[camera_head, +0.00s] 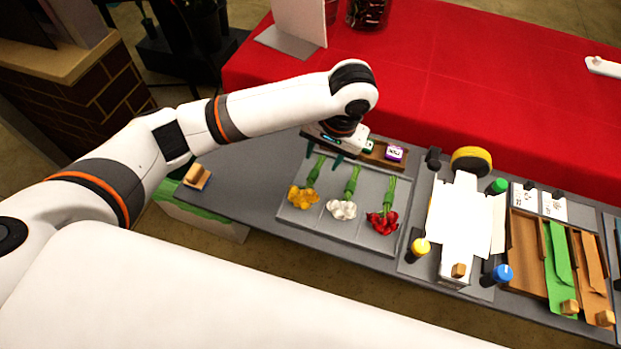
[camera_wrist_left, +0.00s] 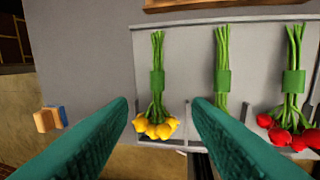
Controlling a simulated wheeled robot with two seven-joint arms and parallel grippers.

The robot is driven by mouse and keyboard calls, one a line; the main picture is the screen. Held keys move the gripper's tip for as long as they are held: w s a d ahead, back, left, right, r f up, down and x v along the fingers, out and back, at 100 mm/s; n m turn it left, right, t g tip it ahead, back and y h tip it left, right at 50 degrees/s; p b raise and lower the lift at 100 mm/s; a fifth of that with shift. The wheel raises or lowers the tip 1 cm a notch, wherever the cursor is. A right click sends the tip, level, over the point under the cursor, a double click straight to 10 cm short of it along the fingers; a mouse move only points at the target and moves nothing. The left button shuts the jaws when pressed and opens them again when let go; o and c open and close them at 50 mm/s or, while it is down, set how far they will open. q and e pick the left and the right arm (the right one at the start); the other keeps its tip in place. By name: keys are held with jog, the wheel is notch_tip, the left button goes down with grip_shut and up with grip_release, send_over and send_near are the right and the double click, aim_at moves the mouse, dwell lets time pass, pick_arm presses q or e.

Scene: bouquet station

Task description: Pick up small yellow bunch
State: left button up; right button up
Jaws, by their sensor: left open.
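The small yellow bunch (camera_head: 303,197) lies on the left part of a grey tray (camera_head: 345,231), its green stems pointing away from me. In the left wrist view the yellow bunch (camera_wrist_left: 156,127) shows between and beyond my two green fingers, with a green wrap around its stems. My left gripper (camera_head: 324,156) is open and empty, above the stem end of the yellow bunch. It looks apart from the bunch; the exact height is hard to tell. My right gripper is not in view.
A white bunch (camera_head: 342,209) and a red bunch (camera_head: 382,222) lie to the right on the same tray. A wooden tray with a purple-and-white item (camera_head: 394,153) sits behind. A wooden block (camera_head: 197,176) is at the left. Further right are a white device (camera_head: 461,225) and colored knobs.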

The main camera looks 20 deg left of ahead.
aim_at(313, 177)
pick_arm(q)
jog(key=f, duration=0.2)
jog(key=a+f, duration=0.1)
jog(key=shift+s+f+p, duration=0.1)
jog(key=shift+f+p, duration=0.2)
jog(key=shift+f, duration=0.4)
jog(key=shift+a+f+p, duration=0.3)
jog(key=shift+f+p, duration=0.1)
jog(key=shift+f, duration=0.4)
jog(key=shift+a+f, duration=0.15)
jog(key=shift+f, duration=0.45)
jog(key=shift+a+f, duration=0.15)
jog(key=shift+f, duration=0.4)
jog(key=shift+a+f, duration=0.1)
jog(key=shift+f, duration=0.45)
grip_shut()
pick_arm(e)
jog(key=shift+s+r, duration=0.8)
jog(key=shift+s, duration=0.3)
